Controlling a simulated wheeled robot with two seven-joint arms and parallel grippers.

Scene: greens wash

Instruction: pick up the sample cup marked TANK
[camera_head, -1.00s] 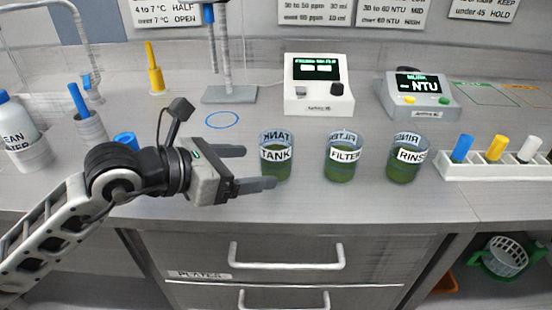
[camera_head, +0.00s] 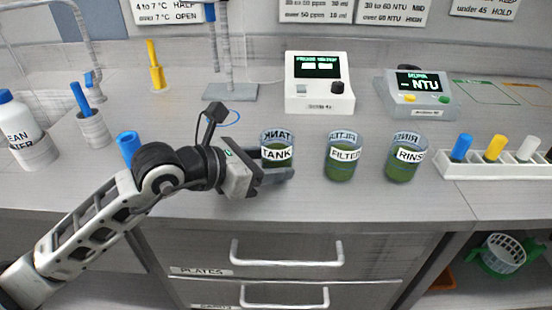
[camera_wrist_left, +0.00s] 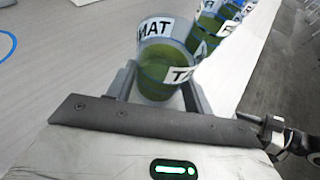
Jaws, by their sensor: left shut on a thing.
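The TANK cup (camera_head: 277,150) is a clear cup with green liquid and a white label, upright on the counter in the head view. My left gripper (camera_head: 278,175) is shut on it, with a finger on either side of its lower part. In the left wrist view the TANK cup (camera_wrist_left: 160,62) stands between the two fingers (camera_wrist_left: 160,90). The FILTER cup (camera_head: 343,157) and the RINSE cup (camera_head: 406,158) stand in a row to its right. My right gripper is not in view.
A white meter (camera_head: 319,85) and a grey NTU meter (camera_head: 415,95) stand behind the cups. A white rack (camera_head: 490,170) with coloured-capped items is at right. A blue ring (camera_head: 236,117) marks the counter. The counter's front edge is close to the cups.

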